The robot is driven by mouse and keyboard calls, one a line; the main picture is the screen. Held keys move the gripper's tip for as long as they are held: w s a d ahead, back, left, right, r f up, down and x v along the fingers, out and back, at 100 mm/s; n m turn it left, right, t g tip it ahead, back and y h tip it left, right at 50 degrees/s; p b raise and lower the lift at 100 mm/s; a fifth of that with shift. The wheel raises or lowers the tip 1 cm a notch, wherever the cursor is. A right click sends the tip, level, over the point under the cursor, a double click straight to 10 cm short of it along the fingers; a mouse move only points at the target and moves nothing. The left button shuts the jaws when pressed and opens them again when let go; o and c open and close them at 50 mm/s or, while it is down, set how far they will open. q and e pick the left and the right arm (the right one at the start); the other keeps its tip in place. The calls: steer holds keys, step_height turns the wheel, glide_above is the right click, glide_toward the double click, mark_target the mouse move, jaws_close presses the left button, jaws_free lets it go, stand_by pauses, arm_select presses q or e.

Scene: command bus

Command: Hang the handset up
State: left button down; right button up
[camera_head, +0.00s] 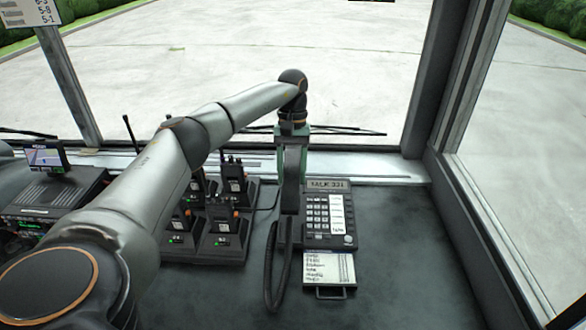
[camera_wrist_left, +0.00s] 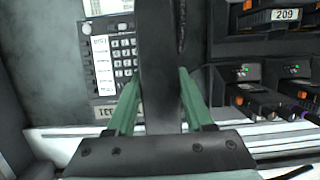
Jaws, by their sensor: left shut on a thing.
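The desk phone (camera_head: 328,218) sits on the dark counter, with a keypad and a display reading "TALK 331". Its keypad (camera_wrist_left: 122,58) also shows in the left wrist view. The black handset (camera_head: 290,203) is lengthwise along the phone's left side. My left gripper (camera_head: 292,160) is shut on the handset near its far end, coming from above. In the left wrist view the handset (camera_wrist_left: 160,40) runs between the green fingers. The cradle under it is hidden, and I cannot tell whether the handset touches it. My right gripper is not in view.
A coiled cord (camera_head: 269,265) loops at the handset's near left. Several radios in a charger (camera_head: 215,250) stand to the left. A label card (camera_head: 329,268) lies before the phone. The window sill (camera_head: 370,170) is behind; the counter at right (camera_head: 410,270) is clear.

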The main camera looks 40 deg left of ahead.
arm_select(q)
steer(key=shift+f+b, duration=2)
steer(key=shift+f, duration=0.85)
steer(key=shift+f+b, duration=0.35)
steer(key=shift+b, duration=0.1)
steer(key=shift+f, duration=0.4)
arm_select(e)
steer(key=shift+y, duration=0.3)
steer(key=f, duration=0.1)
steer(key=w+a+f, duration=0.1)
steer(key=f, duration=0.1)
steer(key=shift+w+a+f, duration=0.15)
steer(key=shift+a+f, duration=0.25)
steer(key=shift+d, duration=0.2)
arm_select(q)
steer(key=shift+c, duration=1)
jaws_free()
steer(key=shift+d, duration=0.1)
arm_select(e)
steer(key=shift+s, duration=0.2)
arm_select(q)
steer(key=shift+f, duration=0.1)
